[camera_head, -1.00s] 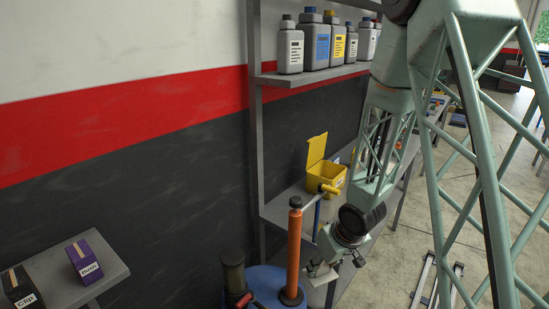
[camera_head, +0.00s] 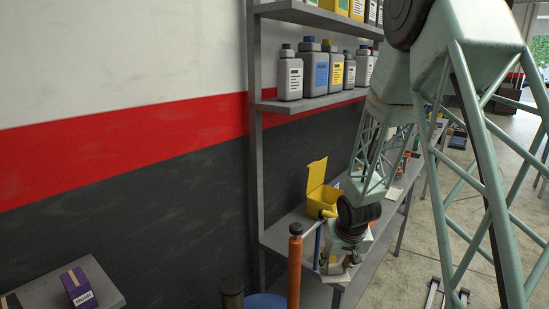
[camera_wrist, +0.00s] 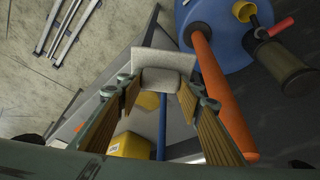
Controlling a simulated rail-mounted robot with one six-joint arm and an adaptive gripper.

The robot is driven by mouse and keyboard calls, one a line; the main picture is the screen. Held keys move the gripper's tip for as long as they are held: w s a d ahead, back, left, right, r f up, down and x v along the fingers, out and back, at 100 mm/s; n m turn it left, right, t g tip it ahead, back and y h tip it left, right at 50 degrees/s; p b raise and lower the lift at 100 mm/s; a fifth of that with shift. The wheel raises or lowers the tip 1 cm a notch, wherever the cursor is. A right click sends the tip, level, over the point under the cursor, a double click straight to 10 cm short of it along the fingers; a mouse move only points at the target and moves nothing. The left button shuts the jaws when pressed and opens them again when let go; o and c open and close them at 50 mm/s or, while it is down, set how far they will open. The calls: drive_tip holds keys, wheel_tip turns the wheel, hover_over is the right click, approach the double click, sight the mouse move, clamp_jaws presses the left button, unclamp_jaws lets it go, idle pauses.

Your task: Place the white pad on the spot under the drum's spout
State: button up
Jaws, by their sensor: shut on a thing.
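The white pad (camera_wrist: 162,62) is held between the fingers of my gripper (camera_wrist: 160,88) in the wrist view. In the head view my gripper (camera_head: 336,266) is low beside the lower shelf, right of the orange pump (camera_head: 295,262). The blue drum (camera_head: 264,301) is mostly cut off at the bottom of the head view. It also shows in the wrist view (camera_wrist: 207,25), with the orange pump (camera_wrist: 222,92) beside my right finger. A thin pipe with a yellow end (camera_head: 328,213) reaches right from the pump top. The spot under the spout is not clearly visible.
An open yellow box (camera_head: 323,199) stands on the lower shelf (camera_head: 283,229), close behind my gripper. Several bottles (camera_head: 321,72) line the shelf above. A dark cylinder (camera_head: 232,292) stands left of the pump. A purple box (camera_head: 83,286) sits on a grey surface at lower left.

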drive_tip(key=shift+w+d+r, duration=0.1)
drive_tip(key=shift+w+r, duration=0.05)
drive_tip(key=shift+w, duration=0.1)
idle(0.4)
wheel_tip(320, 180, down, 14)
drive_tip(key=b, duration=1.4)
drive_tip(key=shift+s, duration=0.1)
drive_tip(key=s+f, duration=0.6)
drive_tip(key=f, duration=0.3)
drive_tip(key=shift+s, duration=0.4)
drive_tip(key=shift+r, duration=0.2)
idle(0.4)
